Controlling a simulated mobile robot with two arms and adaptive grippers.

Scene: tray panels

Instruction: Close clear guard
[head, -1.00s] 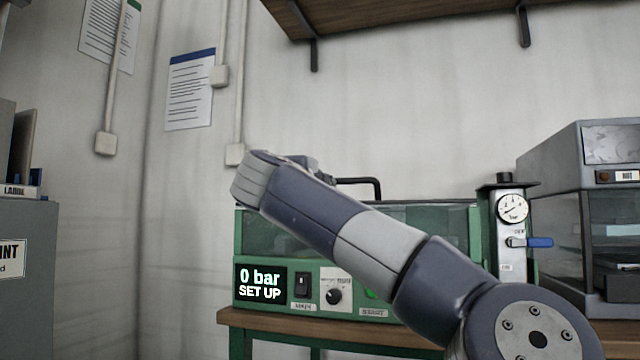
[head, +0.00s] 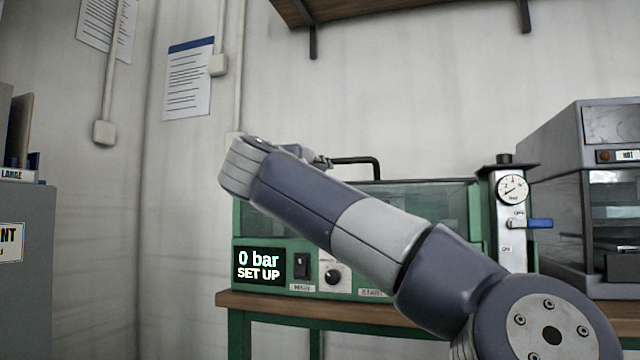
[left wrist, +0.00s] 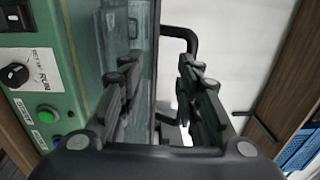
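The clear guard (head: 425,205) is a greenish see-through panel on the green machine in the head view, with a black bar handle (head: 376,166) at its top. The left wrist view shows the guard's glass (left wrist: 142,65) edge-on and the bent handle (left wrist: 192,40) beside it. My left gripper (left wrist: 161,97) is open there, its two dark fingers well apart, with the handle beyond them. The glass passes behind the near-left finger. I cannot tell whether a finger touches it. In the head view my arm hides part of the guard, and little of the gripper (head: 320,160) shows. My right gripper is not in view.
The machine's front has a display (head: 259,266) reading "0 bar SET UP", a switch and a knob (head: 333,276). A gauge column with a blue lever (head: 539,224) stands to the right, and a grey cabinet machine (head: 610,180) beyond it. A shelf (head: 420,12) hangs above.

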